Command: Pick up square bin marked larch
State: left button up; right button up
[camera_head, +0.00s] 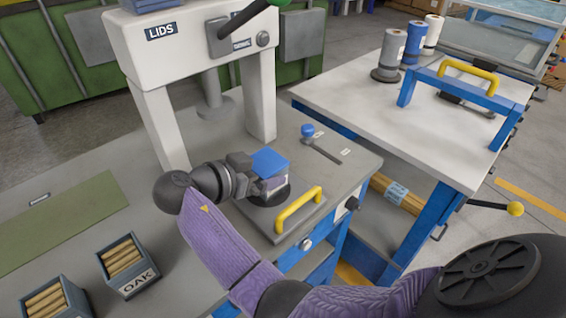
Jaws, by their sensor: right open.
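No larch label is readable. A square grey bin marked OAK (128,284), holding several wooden sticks, stands at the lower left of the bench. A similar bin (83,300) with wooden sticks is cut off by the bottom edge, and its label is out of sight. My right arm comes in from the lower right and bends back toward the press. My right gripper (256,172) is open above the press's base, well to the right of both bins. A blue-topped piece (269,161) shows at its tip; I cannot tell how they touch. My left gripper is out of view.
A white press marked LIDS (160,55) stands behind the gripper. A plate with a yellow handle (299,209) lies beside it. A green mat (60,225) lies on the left of the bench. A second table (350,80) with a blue frame stands at the right.

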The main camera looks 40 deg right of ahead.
jog(key=shift+a, duration=0.2)
jog(key=shift+r, duration=0.1)
jog(key=c, duration=1.1)
